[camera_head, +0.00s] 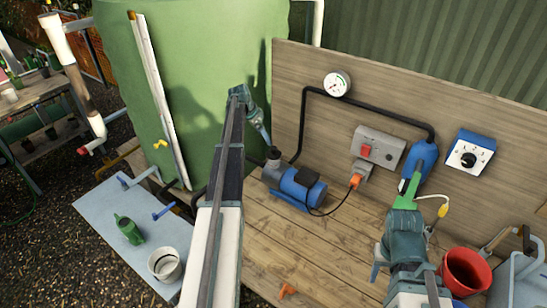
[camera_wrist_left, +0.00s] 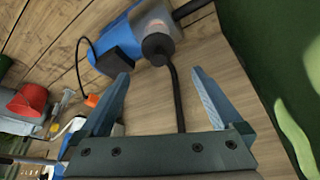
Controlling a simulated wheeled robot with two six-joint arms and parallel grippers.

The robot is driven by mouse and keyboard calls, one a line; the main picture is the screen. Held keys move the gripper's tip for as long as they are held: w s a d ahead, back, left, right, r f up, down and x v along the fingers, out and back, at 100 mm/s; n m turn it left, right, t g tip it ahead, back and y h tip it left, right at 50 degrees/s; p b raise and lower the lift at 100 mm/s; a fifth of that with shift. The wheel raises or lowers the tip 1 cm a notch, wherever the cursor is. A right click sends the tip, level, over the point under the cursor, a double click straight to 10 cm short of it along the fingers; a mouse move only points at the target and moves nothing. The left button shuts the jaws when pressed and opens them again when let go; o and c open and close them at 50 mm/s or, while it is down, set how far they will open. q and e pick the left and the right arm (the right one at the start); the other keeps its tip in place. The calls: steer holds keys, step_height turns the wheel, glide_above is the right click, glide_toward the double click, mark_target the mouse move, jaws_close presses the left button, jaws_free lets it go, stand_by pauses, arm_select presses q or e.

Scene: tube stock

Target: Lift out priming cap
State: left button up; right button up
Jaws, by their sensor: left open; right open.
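The blue pump (camera_head: 299,187) sits on the wooden deck. A dark round cap (camera_head: 273,154) tops the grey housing at its left end. In the left wrist view the dark round cap (camera_wrist_left: 158,44) lies just beyond and between the fingertips, apart from them, with the blue pump body (camera_wrist_left: 119,36) beside it. My left gripper (camera_head: 265,134) hangs above and left of the cap in the head view; its two jaws (camera_wrist_left: 160,76) are spread and empty. My right gripper (camera_head: 402,256) is open at the right, away from the pump; its fingers are partly hidden by its own arm.
A black pipe (camera_head: 366,107) climbs from the pump across the wooden board. A blue vessel (camera_head: 418,160) and red bucket (camera_head: 465,270) stand right. A green tank (camera_head: 210,60) rises behind my left arm. An orange fitting (camera_head: 287,290) lies on the otherwise fairly clear front deck.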

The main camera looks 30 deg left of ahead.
mark_target(273, 148)
arm_select(q)
steer(key=b+x, duration=0.4)
steer(key=x, duration=0.2)
steer(key=shift+s, duration=0.1)
steer(key=shift+d+f+b, duration=0.1)
steer(key=shift+f+b, duration=0.05)
steer(key=shift+b, duration=0.2)
steer(key=b+x, duration=0.4)
steer(key=x, duration=0.1)
steer(key=shift+w+d+b, duration=0.25)
steer(key=shift+b, duration=0.1)
steer(key=c, duration=1.1)
steer(key=shift+c, duration=0.2)
